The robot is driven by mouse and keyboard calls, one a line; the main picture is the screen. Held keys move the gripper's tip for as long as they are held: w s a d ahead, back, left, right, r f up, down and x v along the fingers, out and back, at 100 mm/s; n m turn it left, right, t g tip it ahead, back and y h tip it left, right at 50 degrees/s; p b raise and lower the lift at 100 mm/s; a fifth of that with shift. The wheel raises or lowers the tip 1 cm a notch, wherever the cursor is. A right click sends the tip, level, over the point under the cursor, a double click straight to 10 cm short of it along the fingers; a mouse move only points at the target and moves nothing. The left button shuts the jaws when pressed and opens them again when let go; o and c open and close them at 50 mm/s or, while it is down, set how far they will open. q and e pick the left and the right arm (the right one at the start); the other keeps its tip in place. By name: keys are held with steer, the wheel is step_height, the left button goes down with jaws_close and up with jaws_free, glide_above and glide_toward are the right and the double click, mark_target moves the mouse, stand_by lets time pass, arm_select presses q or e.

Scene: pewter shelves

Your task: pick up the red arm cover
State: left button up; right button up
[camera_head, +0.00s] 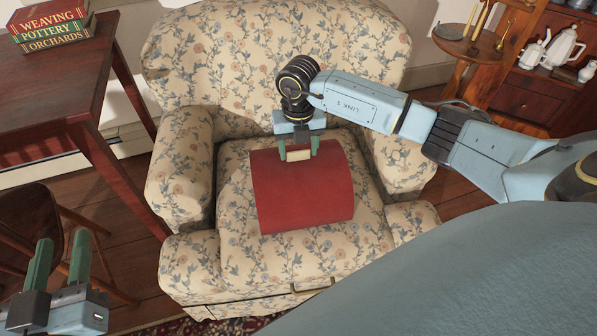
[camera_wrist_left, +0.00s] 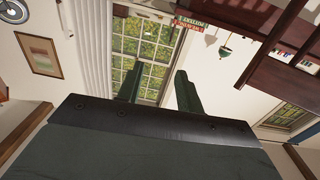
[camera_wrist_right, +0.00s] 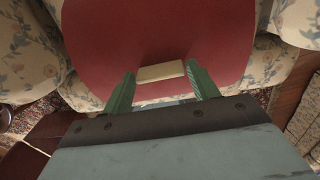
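The red arm cover (camera_head: 300,190) lies curved over the seat of the floral armchair, with a beige tab (camera_head: 299,154) near its back edge. In the right wrist view the red cover (camera_wrist_right: 160,35) fills the upper middle, with the beige tab (camera_wrist_right: 160,72) below it. My right gripper (camera_head: 299,150) is at the tab, one finger at each end. Its fingers are apart, with narrow gaps showing beside the tab in the right wrist view. My left gripper (camera_head: 60,260) is open and empty at the lower left, away from the chair.
The floral armchair (camera_head: 190,165) has raised arms and a high back around the seat. A dark red table (camera_head: 70,75) with stacked books (camera_head: 50,25) stands at left, above a wooden chair (camera_head: 30,220). A round stand (camera_head: 467,40) and shelves with white pitchers (camera_head: 560,47) are at upper right.

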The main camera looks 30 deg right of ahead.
steer(key=c, duration=1)
steer(key=shift+r, duration=0.1)
